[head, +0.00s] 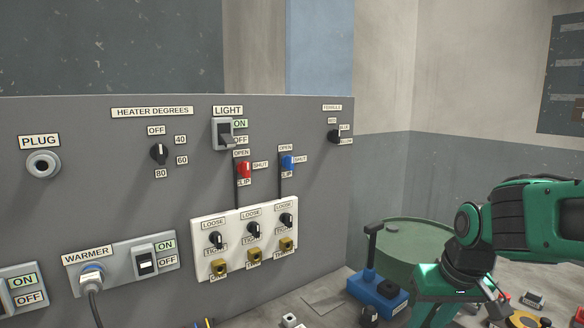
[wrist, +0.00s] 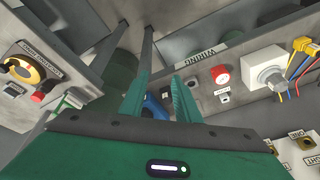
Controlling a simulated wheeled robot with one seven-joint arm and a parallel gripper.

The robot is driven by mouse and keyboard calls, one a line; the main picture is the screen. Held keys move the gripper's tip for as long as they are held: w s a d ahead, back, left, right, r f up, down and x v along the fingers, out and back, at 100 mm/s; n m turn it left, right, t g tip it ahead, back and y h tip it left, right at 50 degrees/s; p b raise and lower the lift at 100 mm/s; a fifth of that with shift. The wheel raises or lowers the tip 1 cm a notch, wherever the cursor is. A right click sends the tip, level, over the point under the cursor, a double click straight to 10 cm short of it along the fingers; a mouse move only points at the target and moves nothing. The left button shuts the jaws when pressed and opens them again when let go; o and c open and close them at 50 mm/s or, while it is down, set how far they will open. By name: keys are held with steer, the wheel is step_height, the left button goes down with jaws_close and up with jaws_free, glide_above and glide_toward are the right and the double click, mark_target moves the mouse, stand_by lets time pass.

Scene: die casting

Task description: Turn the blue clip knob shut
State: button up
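The blue clip knob (head: 287,163) sits on the upright grey panel. An OPEN label is above it, a SHUT label is to its right and a CLIP label is below. Its grip looks roughly upright, towards OPEN, but it is small. A dark line runs down from it to the white plate. My gripper (wrist: 158,98) shows two green fingers apart with no object clearly held between them. In the head view my arm is at the lower right, well away from the knob. The blue clip knob cannot be made out in the wrist view.
The red clip knob (head: 243,170) is left of the blue one. Below, a white plate (head: 207,238) carries several black knobs and brass parts. The light switch (head: 223,134) is up left. A green drum (head: 415,245) and a blue box (head: 377,292) stand right of the panel.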

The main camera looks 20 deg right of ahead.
steer(key=w+a+r+n+t, duration=0.3)
steer(key=w+r+t, duration=0.1)
steer(key=w, duration=0.6)
steer(key=n+t+y, duration=0.4)
steer(key=t+y, duration=0.2)
steer(key=t, duration=0.4)
glide_toward(293, 163)
steer(key=x, duration=0.9)
steer(key=shift+a, duration=0.1)
steer(key=c, duration=0.7)
